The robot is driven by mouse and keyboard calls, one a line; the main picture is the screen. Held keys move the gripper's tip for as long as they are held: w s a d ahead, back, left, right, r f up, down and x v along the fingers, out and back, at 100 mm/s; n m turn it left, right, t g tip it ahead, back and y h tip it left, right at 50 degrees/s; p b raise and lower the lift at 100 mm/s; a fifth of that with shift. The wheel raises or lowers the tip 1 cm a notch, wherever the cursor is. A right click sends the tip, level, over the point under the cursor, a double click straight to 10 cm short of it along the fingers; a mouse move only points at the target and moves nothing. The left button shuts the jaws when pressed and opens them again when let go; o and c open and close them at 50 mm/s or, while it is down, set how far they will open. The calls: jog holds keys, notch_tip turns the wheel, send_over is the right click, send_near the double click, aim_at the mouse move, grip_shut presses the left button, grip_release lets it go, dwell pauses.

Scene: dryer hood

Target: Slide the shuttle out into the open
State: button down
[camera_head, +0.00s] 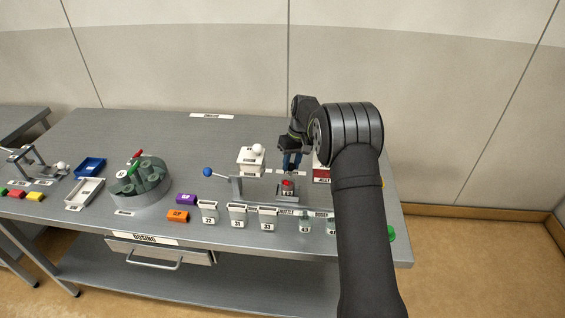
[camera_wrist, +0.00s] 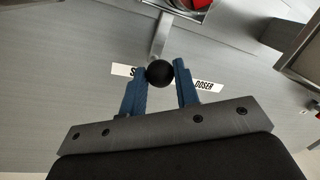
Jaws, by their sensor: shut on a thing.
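My gripper (camera_wrist: 161,67) has its two blue fingers shut on a black ball knob (camera_wrist: 159,73). The knob sits at the end of a grey metal stem (camera_wrist: 160,40), which runs up to a grey part with something red (camera_wrist: 195,4) at the top edge of the wrist view. A label partly covered by the knob and fingers reads "S... DOSER" on the table beneath. In the head view my gripper (camera_head: 291,160) points down at the back of the bench's right part, and the knob is hidden there. I cannot tell which part is the shuttle.
A white box with a white knob (camera_head: 251,160) stands left of my gripper. A blue-knobbed lever (camera_head: 207,172) and a red-topped block (camera_head: 287,188) are in front. Several numbered containers (camera_head: 237,215) line the front edge. A red-fronted box (camera_head: 321,175) is close on the right, partly behind my arm.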

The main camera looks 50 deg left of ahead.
jog(key=c, duration=1.1)
grip_release()
jog(key=w+r, duration=0.3)
jog(key=r, duration=1.4)
jog(key=shift+d, duration=0.3)
jog(key=shift+w, duration=0.1)
jog(key=s+f, duration=0.1)
jog(key=f, duration=0.4)
jog(key=s+f, duration=0.1)
jog(key=f, duration=0.5)
jog(key=s+f, duration=0.1)
jog(key=f, duration=0.4)
jog(key=shift+s+a+f, duration=0.1)
jog(key=shift+a+f, duration=0.15)
jog(key=shift+a, duration=0.05)
jog(key=shift+s+a+f, duration=0.15)
jog(key=shift+f, duration=0.1)
